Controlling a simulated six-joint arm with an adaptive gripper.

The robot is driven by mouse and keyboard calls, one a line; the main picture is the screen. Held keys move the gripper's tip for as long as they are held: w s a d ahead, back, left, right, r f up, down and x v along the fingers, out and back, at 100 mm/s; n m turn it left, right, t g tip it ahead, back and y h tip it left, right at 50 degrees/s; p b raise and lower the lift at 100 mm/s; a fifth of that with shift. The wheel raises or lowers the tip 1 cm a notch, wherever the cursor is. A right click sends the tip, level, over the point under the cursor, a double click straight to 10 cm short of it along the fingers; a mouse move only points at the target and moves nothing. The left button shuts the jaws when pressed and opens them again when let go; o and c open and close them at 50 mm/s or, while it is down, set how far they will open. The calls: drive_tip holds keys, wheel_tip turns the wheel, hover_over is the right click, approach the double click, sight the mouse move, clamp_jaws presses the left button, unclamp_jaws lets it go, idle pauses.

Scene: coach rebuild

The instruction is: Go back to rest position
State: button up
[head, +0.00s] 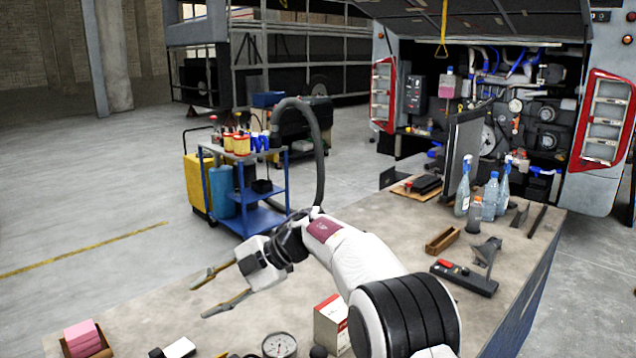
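My gripper (219,293) is at the left of the workbench in the head view, at the end of my white and black arm. Its two fingers are spread apart and point left. Nothing is between them. It appears to be above the bench's left edge; its exact height cannot be told.
The workbench (400,240) bears a red and white box (331,324), a round gauge (279,346), pink blocks (84,337), a wooden tray (442,240), a black device (464,278) and spray bottles (463,190). A blue trolley (250,213) stands behind. The floor at left is clear.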

drive_tip(key=w+d+r+m+t, duration=0.75)
drive_tip(key=w+r+t, duration=0.25)
drive_tip(key=w, duration=0.2)
drive_tip(key=s+d+m+t+h, duration=0.3)
drive_tip(key=d+m+h, duration=0.65)
drive_tip(key=d, duration=0.95)
drive_tip(key=s+d+f+m+g+h, duration=0.2)
drive_tip(key=s+d+f+m, duration=0.15)
drive_tip(key=s+d, duration=0.45)
drive_tip(key=s+d+f+m+g+h, duration=0.2)
drive_tip(key=s+d+m, duration=0.25)
drive_tip(key=s, duration=0.65)
drive_tip(key=s+f+m+g+y, duration=0.1)
drive_tip(key=s+m, duration=0.1)
drive_tip(key=s, duration=1.1)
drive_tip(key=s+f+m+g+y, duration=0.1)
drive_tip(key=s+f+m, duration=0.1)
drive_tip(key=s, duration=1.2)
drive_tip(key=shift+s+d+f+g, duration=0.2)
drive_tip(key=shift+d+g, duration=0.1)
drive_tip(key=shift+d, duration=0.1)
